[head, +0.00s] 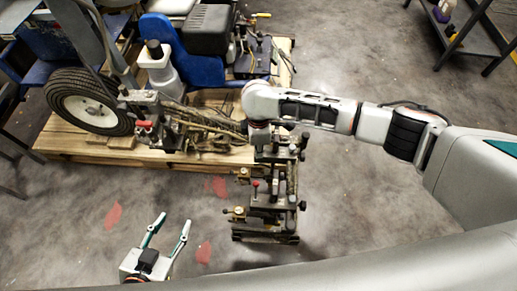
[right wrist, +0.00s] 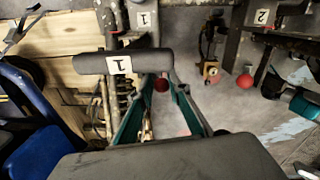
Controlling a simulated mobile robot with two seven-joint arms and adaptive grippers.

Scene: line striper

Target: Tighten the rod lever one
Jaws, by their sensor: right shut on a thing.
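Rod lever one is a dark grey round bar with a white "1" label (right wrist: 90,64), lying across the upper left of the right wrist view. My right gripper (right wrist: 157,72) has its teal fingers converging at the bar's right end and is shut on it. In the head view my right arm reaches in from the right over the striper's bracket, and its wrist hides the fingertips and the lever. My left gripper (head: 173,222) is open and empty above the floor at the lower left.
The line striper (head: 190,135) with its wheel (head: 90,102) stands on a wooden pallet (head: 75,148). A bracket with several knobs (head: 265,207) extends toward me. Red balls (right wrist: 244,81) show near the lever. A dark shelf (head: 470,38) stands at upper right.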

